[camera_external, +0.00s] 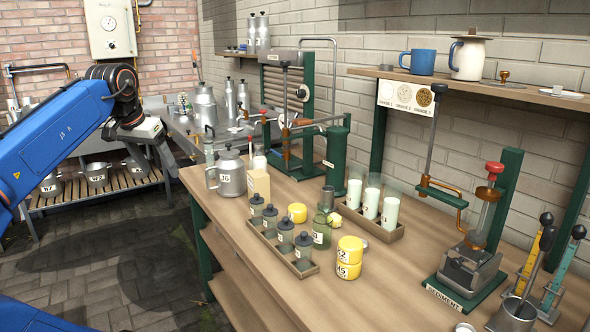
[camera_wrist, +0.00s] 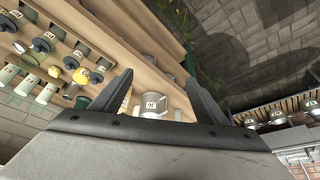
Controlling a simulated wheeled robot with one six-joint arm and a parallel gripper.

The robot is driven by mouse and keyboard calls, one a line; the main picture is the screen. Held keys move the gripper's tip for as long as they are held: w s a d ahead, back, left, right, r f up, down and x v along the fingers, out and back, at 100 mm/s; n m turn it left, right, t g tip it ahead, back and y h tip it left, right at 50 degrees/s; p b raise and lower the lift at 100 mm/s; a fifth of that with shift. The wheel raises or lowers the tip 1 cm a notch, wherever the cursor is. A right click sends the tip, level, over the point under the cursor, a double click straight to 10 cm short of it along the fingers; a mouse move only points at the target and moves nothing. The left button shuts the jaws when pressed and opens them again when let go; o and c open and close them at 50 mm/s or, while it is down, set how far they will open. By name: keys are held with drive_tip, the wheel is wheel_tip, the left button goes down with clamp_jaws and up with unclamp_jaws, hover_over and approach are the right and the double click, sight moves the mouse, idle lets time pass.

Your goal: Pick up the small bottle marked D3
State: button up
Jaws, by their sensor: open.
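Several small bottles with dark caps stand in a row in a wooden tray (camera_external: 272,251) on the bench; one (camera_external: 285,236) is near the tray's middle. Each bears a white label, but the markings are too small to read, so I cannot tell which is D3. Dark-capped bottles (camera_wrist: 41,44) also show at the left of the wrist view. My gripper (camera_external: 166,157) is open and empty, in the air to the left of the bench and well apart from the bottles. Its two spread fingers show in the wrist view (camera_wrist: 160,92).
A sediment device (camera_external: 470,270) stands farther right. The bench's front left edge is clear.

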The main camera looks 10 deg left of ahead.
drive_tip(key=w+d+r+m+h, duration=0.1)
drive_tip(key=w+d+m+h, duration=0.1)
drive_tip(key=w+d+m, duration=0.5)
drive_tip(key=m+g+h, duration=0.2)
drive_tip(key=m+g, duration=0.1)
drive_tip(key=m, duration=0.3)
hover_over(322, 231)
drive_tip(key=w+a, duration=0.1)
drive_tip(key=a, duration=0.6)
wheel_tip(322, 231, down, 7)
drive_tip(key=x, duration=1.7)
drive_tip(key=shift+s+d, duration=0.15)
drive_tip(key=shift+c, duration=0.6)
drive_tip(key=c, duration=1.1)
drive_tip(key=shift+c, duration=0.2)
